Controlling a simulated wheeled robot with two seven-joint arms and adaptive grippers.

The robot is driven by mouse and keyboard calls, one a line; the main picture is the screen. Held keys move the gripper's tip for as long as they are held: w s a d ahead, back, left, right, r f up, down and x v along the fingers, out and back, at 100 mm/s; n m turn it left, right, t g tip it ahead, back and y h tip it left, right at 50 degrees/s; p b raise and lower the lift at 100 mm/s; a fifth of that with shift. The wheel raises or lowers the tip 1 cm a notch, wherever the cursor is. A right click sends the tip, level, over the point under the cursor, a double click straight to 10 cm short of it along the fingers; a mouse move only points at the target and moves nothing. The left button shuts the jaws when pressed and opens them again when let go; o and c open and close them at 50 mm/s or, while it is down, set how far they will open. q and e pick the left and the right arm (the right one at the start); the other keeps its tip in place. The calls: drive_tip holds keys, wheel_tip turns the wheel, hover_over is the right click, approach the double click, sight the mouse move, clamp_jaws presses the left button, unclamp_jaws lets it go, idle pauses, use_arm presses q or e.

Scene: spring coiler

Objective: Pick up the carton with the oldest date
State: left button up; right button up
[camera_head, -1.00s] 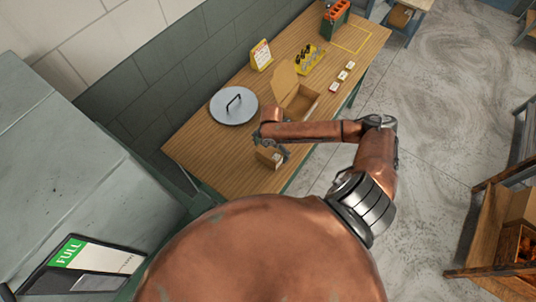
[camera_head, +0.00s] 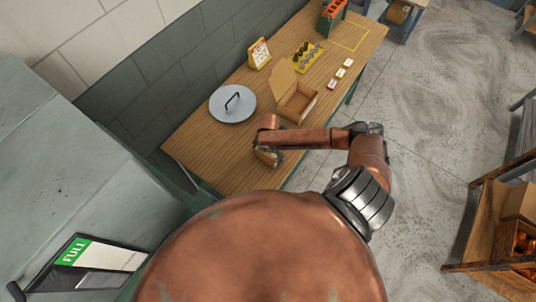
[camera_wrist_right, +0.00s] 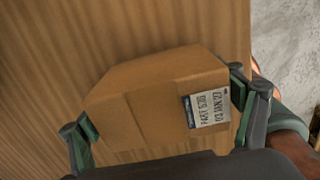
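A closed brown carton (camera_wrist_right: 150,100) lies on the wooden table in the right wrist view. Its white label (camera_wrist_right: 208,108) reads "PART" with a number that looks like 5310, and "02 JAN 27". My right gripper (camera_wrist_right: 165,112) has its two fingers spread wide, one on each side of this carton. The right finger is very close to or touching it; firm contact on both sides cannot be told. In the head view the carton (camera_head: 266,157) is mostly hidden under my right gripper near the table's front end. My left gripper is not in view.
On the wooden table (camera_head: 215,150) are a grey round lid (camera_head: 232,104), an open cardboard box (camera_head: 297,102), a yellow tray (camera_head: 308,57), a calendar-like stand (camera_head: 260,53) and small labelled pieces (camera_head: 340,73). A wooden rack (camera_head: 485,225) with boxes stands at right.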

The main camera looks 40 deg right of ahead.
drive_tip(key=c, duration=1.2)
drive_tip(key=shift+c, duration=0.4)
drive_tip(key=shift+r, duration=0.15)
